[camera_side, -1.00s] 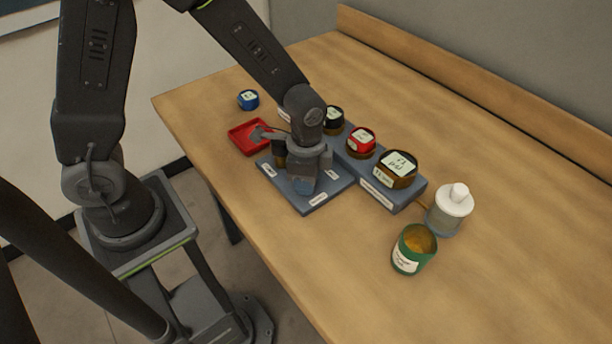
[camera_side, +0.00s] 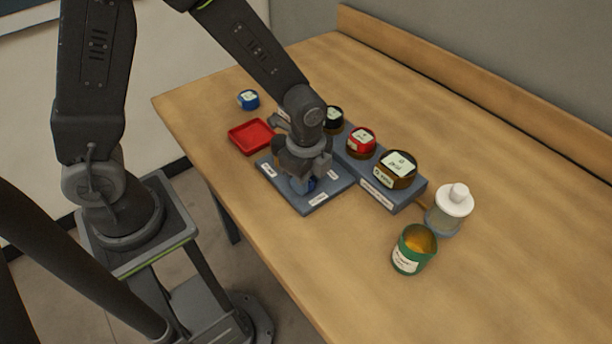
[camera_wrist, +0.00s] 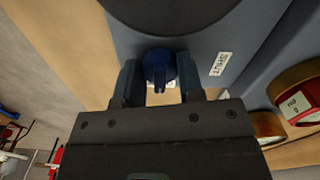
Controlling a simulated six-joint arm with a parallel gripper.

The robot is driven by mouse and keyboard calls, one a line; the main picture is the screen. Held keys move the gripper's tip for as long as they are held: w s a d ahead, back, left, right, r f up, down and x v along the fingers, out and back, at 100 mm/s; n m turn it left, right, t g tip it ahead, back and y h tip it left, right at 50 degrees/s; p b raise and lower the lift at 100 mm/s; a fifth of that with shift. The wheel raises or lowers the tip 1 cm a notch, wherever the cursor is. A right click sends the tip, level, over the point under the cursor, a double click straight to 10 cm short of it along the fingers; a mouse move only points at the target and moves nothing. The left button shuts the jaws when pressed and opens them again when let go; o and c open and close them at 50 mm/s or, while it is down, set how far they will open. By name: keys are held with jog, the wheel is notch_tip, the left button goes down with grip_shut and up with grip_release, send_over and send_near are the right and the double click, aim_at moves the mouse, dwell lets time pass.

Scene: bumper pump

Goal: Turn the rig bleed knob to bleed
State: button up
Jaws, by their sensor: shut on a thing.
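The rig is a blue-grey plate (camera_side: 327,197) on the table with small white labels along its edges. Its bleed knob is blue and shows between my fingers in the wrist view (camera_wrist: 158,66); a bit of it also shows under my gripper in the side view (camera_side: 311,184). My gripper (camera_wrist: 160,82) points down over the plate and is shut on the knob, one finger on each side. A label reading "SHUT" (camera_wrist: 219,64) lies to the right of the knob in the wrist view. The knob's pointer direction is hard to tell.
A blue-grey rack with black, red and amber-lidded jars (camera_side: 397,170) stands right behind the plate. A red tray (camera_side: 251,136) and a blue-capped jar (camera_side: 248,99) are to the left. A white-topped bottle (camera_side: 450,209) and green cup (camera_side: 413,250) stand right.

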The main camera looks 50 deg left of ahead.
jog(key=o, duration=0.9)
notch_tip(320, 180, up, 14)
jog(key=shift+f, duration=0.1)
dwell(0.3)
